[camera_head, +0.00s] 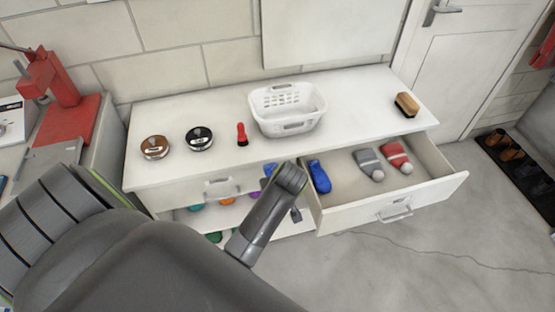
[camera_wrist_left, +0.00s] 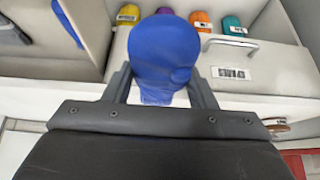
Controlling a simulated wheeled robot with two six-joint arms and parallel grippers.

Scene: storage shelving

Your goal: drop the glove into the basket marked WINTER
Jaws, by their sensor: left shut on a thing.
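My left gripper (camera_head: 290,182) is in front of the counter, by the left side of the open drawer. In the left wrist view its fingers (camera_wrist_left: 163,88) are shut on a blue glove (camera_wrist_left: 163,55), which hangs between them. In the head view a bit of blue (camera_head: 269,169) shows behind the gripper, probably this glove. A second blue item (camera_head: 319,176), perhaps the other glove, lies in the drawer. A white basket (camera_head: 288,110) stands on the counter; the print on its label is too small to read. My right gripper is not in view.
The open drawer (camera_head: 395,208) also holds a grey hat (camera_head: 367,163) and a red hat (camera_head: 396,157). Several coloured items sit on the lower shelf.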

